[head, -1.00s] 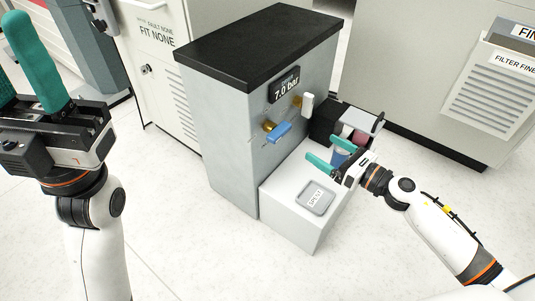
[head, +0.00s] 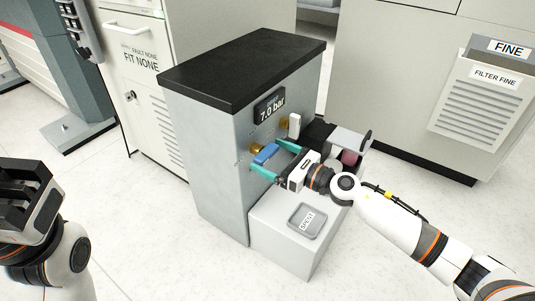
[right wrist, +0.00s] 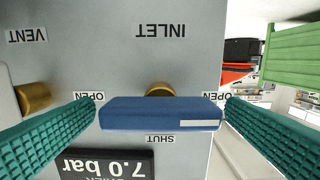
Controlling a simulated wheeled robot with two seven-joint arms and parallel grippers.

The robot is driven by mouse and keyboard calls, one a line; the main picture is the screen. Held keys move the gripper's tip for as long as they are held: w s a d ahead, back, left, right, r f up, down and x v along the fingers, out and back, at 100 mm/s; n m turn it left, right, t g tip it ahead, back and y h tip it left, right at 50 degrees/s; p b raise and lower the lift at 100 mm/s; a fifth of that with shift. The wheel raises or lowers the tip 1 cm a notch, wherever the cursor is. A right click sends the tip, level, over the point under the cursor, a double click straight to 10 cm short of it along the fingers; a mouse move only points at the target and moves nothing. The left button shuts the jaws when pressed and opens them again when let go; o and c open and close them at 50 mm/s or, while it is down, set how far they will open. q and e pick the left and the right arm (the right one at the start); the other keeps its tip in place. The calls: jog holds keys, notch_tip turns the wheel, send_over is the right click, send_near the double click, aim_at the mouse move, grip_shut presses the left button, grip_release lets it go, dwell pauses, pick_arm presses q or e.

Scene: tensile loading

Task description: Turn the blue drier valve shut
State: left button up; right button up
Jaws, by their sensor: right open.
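The blue valve handle (head: 266,154) sits on a brass stem on the front of the grey drier cabinet (head: 215,150), below the 7.0 bar display. In the right wrist view the handle (right wrist: 160,113) lies crosswise, its ends beside the two OPEN labels; the SHUT label (right wrist: 160,139) is at its side, off its line. My right gripper (head: 267,157) is open, with its teal fingers on either side of the handle; I cannot tell if they touch it. My left gripper (head: 22,200) is at the left edge, its fingers not clearly visible.
A white handle (head: 294,126) on a brass fitting stands just right of the blue one. A low grey block with a SPENT tray (head: 305,221) lies below my right arm. A dark unit stands behind the gripper. The floor at left is clear.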

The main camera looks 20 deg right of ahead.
jog(key=shift+x, duration=0.95)
jog(key=c, duration=1)
